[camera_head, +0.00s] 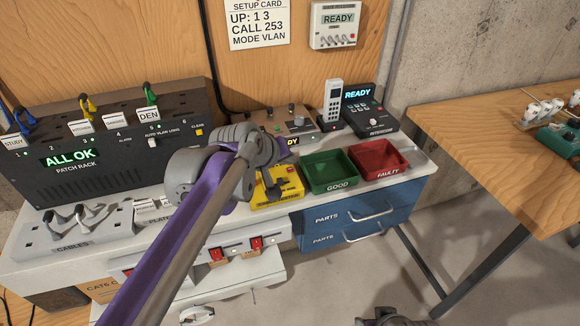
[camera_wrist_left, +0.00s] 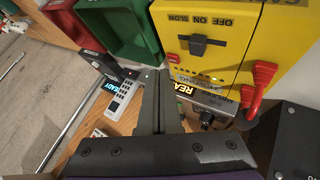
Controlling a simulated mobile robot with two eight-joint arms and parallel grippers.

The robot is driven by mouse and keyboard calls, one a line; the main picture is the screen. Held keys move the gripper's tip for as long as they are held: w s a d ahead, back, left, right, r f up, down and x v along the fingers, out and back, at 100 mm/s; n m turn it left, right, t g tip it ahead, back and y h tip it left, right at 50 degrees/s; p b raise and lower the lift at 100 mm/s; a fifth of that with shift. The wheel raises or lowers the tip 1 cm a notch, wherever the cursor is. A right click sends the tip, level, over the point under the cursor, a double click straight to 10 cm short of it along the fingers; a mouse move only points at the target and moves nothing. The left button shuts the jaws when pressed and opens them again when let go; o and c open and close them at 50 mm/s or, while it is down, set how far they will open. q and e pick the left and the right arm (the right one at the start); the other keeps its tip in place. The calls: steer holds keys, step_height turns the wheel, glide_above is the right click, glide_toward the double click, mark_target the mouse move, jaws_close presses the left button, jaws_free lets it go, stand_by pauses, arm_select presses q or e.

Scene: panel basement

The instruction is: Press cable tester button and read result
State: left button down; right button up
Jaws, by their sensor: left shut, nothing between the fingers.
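The yellow cable tester (camera_head: 288,192) sits on the grey bench top, left of the green GOOD bin, partly hidden behind my left gripper. In the left wrist view the yellow cable tester (camera_wrist_left: 232,55) fills the upper right. It shows a black slide switch marked OFF ON SLOW, a row of small lights and red parts at its side. I cannot make out a result on it. My left gripper (camera_head: 279,186) is shut and empty, over the tester in the head view. In the left wrist view its fingers (camera_wrist_left: 157,75) lie together just left of the tester. Whether they touch it is unclear.
The green GOOD bin (camera_head: 327,187) and red FAULTY bin (camera_head: 395,174) stand to the right. Behind are a READY intercom (camera_head: 378,130) and a handset (camera_head: 333,95). The patch rack (camera_head: 90,165) reads ALL OK.

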arm_select(q)
step_height(320, 180, up, 5)
steer(key=p, duration=0.4)
stand_by(0.5)
stand_by(0.4)
steer(key=m+g+y+p, duration=0.1)
steer(key=y+p, duration=0.1)
steer(key=p, duration=0.1)
glide_toward(288, 174)
steer(key=s+a+f, duration=0.3)
steer(key=s+a, duration=0.3)
steer(key=a, duration=0.1)
steer(key=s+a+f+m+y+p, duration=0.1)
steer(key=s+a+f, duration=0.3)
steer(key=s, duration=0.4)
steer(key=s+a+f+m+g+y, duration=0.1)
steer(key=s+a+f, duration=0.3)
steer(key=s+f, duration=0.3)
steer(key=shift+s+g+y+p, duration=0.3)
steer(key=shift+s+p, duration=0.05)
steer(key=shift+s, duration=0.3)
